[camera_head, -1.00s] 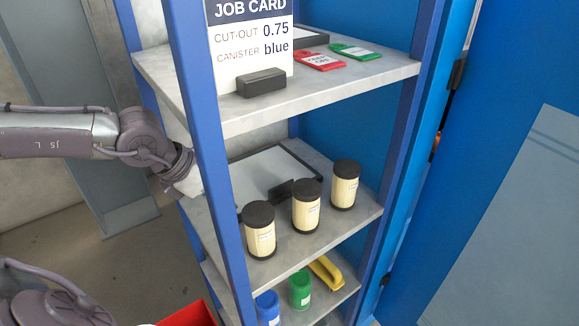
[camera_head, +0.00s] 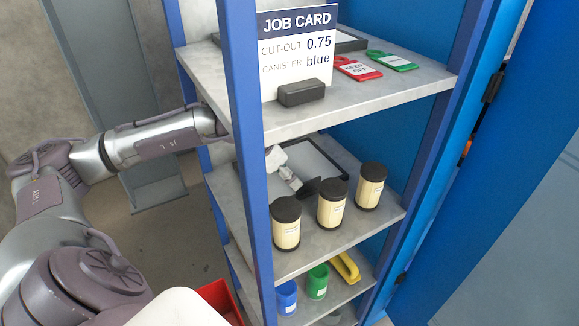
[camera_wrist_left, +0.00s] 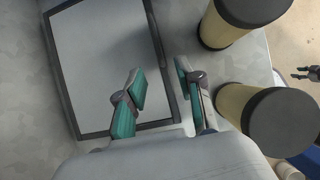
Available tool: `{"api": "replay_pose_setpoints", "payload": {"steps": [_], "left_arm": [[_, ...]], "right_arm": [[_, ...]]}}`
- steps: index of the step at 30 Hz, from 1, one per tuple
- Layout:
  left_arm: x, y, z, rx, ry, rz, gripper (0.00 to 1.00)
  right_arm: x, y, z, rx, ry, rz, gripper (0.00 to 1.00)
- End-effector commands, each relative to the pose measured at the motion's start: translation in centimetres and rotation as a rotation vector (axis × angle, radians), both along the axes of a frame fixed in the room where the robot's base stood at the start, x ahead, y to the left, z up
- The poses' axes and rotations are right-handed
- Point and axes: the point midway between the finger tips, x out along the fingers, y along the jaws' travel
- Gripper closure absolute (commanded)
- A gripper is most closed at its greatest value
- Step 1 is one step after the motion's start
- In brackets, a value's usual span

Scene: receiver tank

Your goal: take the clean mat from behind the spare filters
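The clean mat (camera_head: 318,160) is a flat grey sheet with a dark border on the middle shelf. It lies behind three spare filters, which are cream cylinders with black caps: left (camera_head: 286,230), middle (camera_head: 331,210) and right (camera_head: 369,192). My left gripper (camera_head: 308,188) reaches in between the mat and the filters. In the left wrist view my left gripper (camera_wrist_left: 160,74) is open, with one finger over the mat (camera_wrist_left: 100,62) and the other just beyond its edge, beside the filters. Whether either finger touches the mat is unclear.
A blue post (camera_head: 245,150) stands in front of my left arm. The upper shelf (camera_head: 400,91) holds the job card (camera_head: 296,50), a red tag (camera_head: 357,69) and a green tag (camera_head: 391,61). Blue (camera_head: 287,297) and green (camera_head: 318,282) canisters and a yellow handle-like thing (camera_head: 345,266) are below.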

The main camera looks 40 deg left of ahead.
Motion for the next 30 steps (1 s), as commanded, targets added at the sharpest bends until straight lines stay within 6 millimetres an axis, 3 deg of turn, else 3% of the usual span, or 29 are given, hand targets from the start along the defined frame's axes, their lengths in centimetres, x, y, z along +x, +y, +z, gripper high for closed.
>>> {"api": "replay_pose_setpoints", "payload": {"steps": [4, 10, 21, 30], "left_arm": [[1.8, -0.8, 0.3, -0.004, -0.001, -0.001, 0.64], [2.8, -1.3, 0.0, 0.000, 0.002, -0.001, 0.64], [4.9, -2.1, -4.0, 0.000, 0.003, -0.001, 0.64], [5.1, -2.2, -4.4, 0.002, 0.001, -0.002, 0.67]], "right_arm": [[-0.2, -0.3, 1.2, -0.004, 0.003, 0.001, 0.60], [-0.7, -0.6, 1.4, -0.008, 0.012, 0.001, 0.60], [-0.9, -0.7, 2.4, -0.008, 0.015, 0.001, 0.60], [-0.9, -0.7, 2.3, -0.008, 0.015, 0.001, 0.60]]}}
